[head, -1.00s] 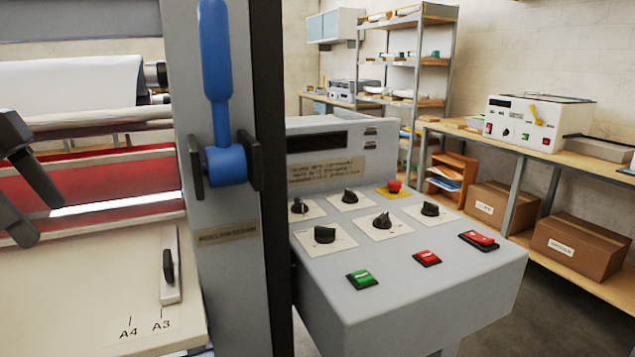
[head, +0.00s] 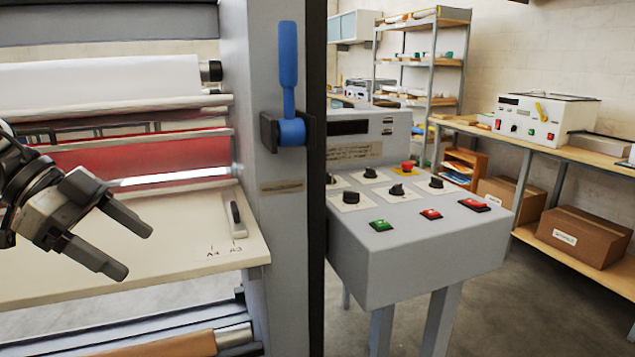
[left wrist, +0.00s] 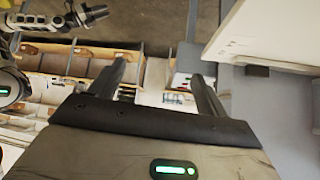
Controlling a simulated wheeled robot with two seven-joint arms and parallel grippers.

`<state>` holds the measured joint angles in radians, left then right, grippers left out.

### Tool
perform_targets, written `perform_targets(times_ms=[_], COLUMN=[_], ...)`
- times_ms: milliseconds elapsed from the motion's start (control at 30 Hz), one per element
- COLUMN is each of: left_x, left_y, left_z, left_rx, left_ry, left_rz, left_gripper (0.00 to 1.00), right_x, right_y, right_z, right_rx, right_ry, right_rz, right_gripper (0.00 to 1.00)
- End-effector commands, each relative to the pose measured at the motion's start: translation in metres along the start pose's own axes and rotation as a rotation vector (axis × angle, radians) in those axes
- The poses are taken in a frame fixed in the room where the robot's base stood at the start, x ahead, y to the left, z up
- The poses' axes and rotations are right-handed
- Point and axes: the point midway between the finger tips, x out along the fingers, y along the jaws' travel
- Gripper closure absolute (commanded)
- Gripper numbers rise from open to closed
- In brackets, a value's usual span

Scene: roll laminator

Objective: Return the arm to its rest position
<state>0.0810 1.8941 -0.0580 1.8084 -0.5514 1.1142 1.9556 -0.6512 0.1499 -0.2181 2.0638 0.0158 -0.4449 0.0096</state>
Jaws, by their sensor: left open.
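My left gripper (head: 140,250) is in the left of the head view, in front of the laminator's cream feed table (head: 170,220). Its two fingers are apart with nothing between them. In the left wrist view, the open fingers (left wrist: 165,80) also show, with the room beyond them. The laminator's blue lever (head: 288,85) points straight up on the grey side post, to the right of the gripper and apart from it. My right gripper cannot be made out in the head view.
A control console (head: 410,240) with knobs and red and green buttons stands right of the post. A bench at the right holds a white device (head: 545,122), with cardboard boxes (head: 582,234) below. Open floor lies in front of the bench.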

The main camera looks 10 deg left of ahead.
Motion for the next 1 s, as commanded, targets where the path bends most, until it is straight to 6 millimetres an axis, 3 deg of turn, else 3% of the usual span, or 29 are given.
perform_targets(times_ms=[267,400,567,667,800,1000], left_x=[0.091,0.148,0.209,0.248,0.302,0.354], left_y=[-0.005,-0.003,0.013,0.035,0.085,0.153], left_z=[0.019,0.041,0.081,0.110,0.145,0.163], left_rx=[0.056,-0.001,-0.159,-0.289,-0.472,-0.630], left_ry=[0.423,0.626,0.678,0.612,0.438,0.221], left_rz=[-0.088,-0.280,-0.537,-0.666,-0.752,-0.711], left_gripper=[0.24,0.24,0.24,0.24,0.24,0.24], right_x=[-0.001,-0.002,-0.003,-0.004,-0.004,-0.004], right_y=[0.000,0.000,-0.001,-0.002,-0.002,-0.002], right_z=[0.003,0.006,0.010,0.011,0.011,0.011], right_rx=[-0.003,-0.001,0.001,0.001,0.001,0.002], right_ry=[-0.006,-0.013,-0.021,-0.024,-0.024,-0.024], right_rz=[-0.001,-0.001,-0.002,-0.003,-0.003,-0.003], right_gripper=[0.64,0.64,0.64,0.64,0.64,0.64])
